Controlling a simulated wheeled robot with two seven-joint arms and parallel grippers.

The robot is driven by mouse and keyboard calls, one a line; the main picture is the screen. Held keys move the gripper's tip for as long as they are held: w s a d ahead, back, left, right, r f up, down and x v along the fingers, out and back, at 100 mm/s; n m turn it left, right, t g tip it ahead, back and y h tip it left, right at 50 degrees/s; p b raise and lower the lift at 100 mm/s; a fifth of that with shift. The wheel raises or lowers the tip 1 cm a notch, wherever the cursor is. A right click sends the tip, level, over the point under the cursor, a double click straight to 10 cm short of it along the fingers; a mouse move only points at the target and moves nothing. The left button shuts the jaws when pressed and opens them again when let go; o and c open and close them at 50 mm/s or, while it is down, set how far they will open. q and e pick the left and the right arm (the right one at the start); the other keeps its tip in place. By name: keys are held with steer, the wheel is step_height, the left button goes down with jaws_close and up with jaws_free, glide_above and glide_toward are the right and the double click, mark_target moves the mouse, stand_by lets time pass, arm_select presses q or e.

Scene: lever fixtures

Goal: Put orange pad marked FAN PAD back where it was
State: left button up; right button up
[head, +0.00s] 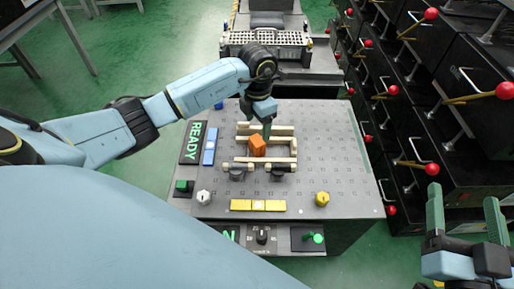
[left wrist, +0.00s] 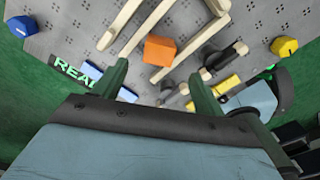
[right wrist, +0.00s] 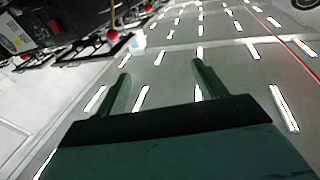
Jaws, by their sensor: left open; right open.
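The orange pad (head: 257,145) is a small block on the grey perforated table, among the cream wooden rails (head: 265,129). It also shows in the left wrist view (left wrist: 160,50), just beyond the fingertips; no marking is readable on it. My left gripper (head: 267,133) is over the rails, right by the pad in the head view. In the left wrist view its fingers (left wrist: 161,75) are apart with nothing between them. My right gripper (head: 464,208) is open and empty at the right, off the table, pointing upward.
A READY sign (head: 191,143) and blue block (head: 209,146) are at the table's left. Black racks with red-knobbed levers (head: 431,14) stand right. The table's right part is clear.

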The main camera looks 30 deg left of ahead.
mark_target(257, 140)
arm_select(q)
steer(key=shift+f+b, duration=0.3)
steer(key=shift+f, duration=1)
step_height(257, 140, down, 3)
steer(key=b, duration=0.2)
steer(key=shift+b, duration=0.3)
steer(key=shift+a+f+b, duration=0.1)
steer(key=shift+f+b, duration=0.2)
steer(key=shift+f, duration=0.45)
arm_select(e)
steer(key=s+r+t+y, duration=0.2)
steer(key=s+r+t, duration=0.2)
steer(key=r+t, duration=0.3)
steer(key=shift+r+t, duration=0.3)
steer(key=shift+r, duration=0.1)
steer(key=shift+d, duration=0.1)
arm_select(q)
steer(key=c, duration=1.1)
steer(key=shift+r, duration=0.15)
steer(key=shift+c, duration=0.2)
